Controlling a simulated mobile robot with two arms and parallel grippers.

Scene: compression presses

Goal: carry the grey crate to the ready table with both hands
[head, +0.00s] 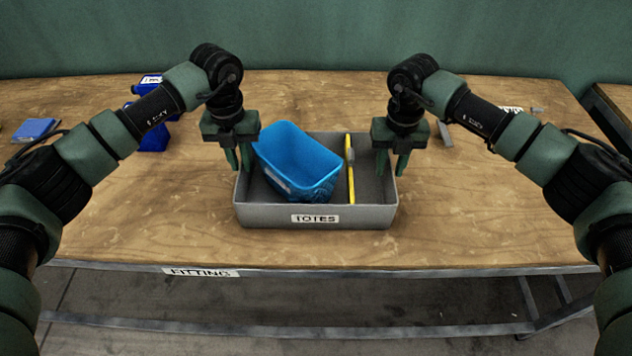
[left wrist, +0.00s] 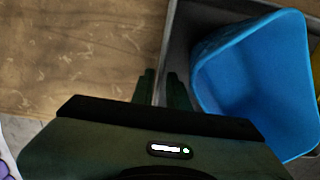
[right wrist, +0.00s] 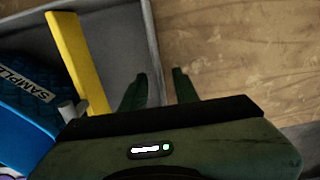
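The grey crate (head: 262,214), labelled TOTES, stands on the wooden table. It holds a tilted blue bin (head: 300,160) and a yellow bar (head: 350,182). My left gripper (head: 240,157) is at the crate's left wall; in the left wrist view its fingers (left wrist: 162,90) sit close against both sides of that wall. My right gripper (head: 393,162) is at the right wall; in the right wrist view its fingers (right wrist: 159,90) stand apart, one on each side of the wall, with gaps visible. The ready table cannot be identified by a label.
The crate's table (head: 150,230) bears a FITTING label on its front edge. Blue containers (head: 152,138) and a flat blue item (head: 36,129) lie at the left. A grey piece (head: 444,133) lies behind at the right. Another table (head: 612,108) stands at the far right.

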